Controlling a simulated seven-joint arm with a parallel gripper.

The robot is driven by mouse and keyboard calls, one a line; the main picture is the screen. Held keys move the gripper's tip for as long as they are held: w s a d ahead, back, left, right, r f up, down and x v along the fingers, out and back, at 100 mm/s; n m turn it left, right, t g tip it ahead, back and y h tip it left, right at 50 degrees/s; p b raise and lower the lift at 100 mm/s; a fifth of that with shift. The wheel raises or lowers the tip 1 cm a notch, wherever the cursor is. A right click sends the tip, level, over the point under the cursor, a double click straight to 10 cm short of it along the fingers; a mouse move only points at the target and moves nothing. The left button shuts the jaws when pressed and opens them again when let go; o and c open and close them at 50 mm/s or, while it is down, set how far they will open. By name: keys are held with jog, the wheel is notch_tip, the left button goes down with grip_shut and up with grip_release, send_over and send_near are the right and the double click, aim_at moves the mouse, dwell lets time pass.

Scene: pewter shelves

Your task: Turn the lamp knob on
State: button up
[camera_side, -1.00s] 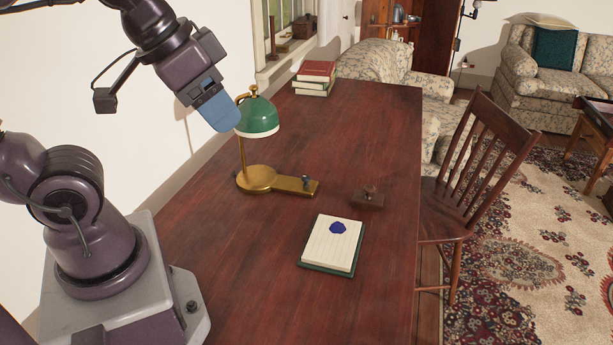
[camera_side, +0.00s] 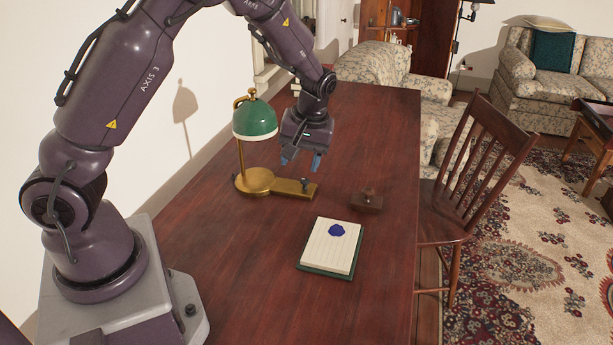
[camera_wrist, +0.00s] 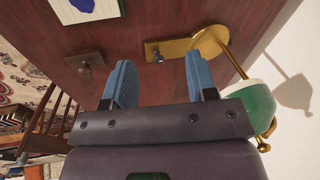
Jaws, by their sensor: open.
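The lamp has a green shade (camera_side: 256,119) and a round brass base (camera_side: 257,181) with a flat arm reaching right. A small dark knob (camera_side: 305,184) stands near the end of that arm; it also shows in the wrist view (camera_wrist: 158,57). My gripper (camera_side: 301,161) points down above the desk, just right of the shade and a little above the knob. Its blue fingers are apart with nothing between them. In the wrist view the knob appears beyond the fingertips (camera_wrist: 160,70), between them and nearer the right one.
A small brown block with a knob (camera_side: 367,200) sits right of the lamp. A notepad with a blue mark (camera_side: 331,246) lies in front. A wooden chair (camera_side: 470,190) stands at the desk's right edge. The near part of the desk (camera_side: 240,270) is clear.

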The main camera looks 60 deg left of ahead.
aim_at(305, 180)
jog(key=w+a+f+n+t+y, duration=0.1)
jog(key=w+a+n+y, duration=0.1)
jog(key=w+a+n, duration=0.4)
jog(key=shift+n, duration=0.5)
jog(key=x, duration=0.8)
jog(key=w+x, duration=0.1)
jog(key=x, duration=0.3)
jog(key=shift+d+f, duration=0.3)
jog(key=shift+f, duration=0.1)
jog(key=c, duration=0.9)
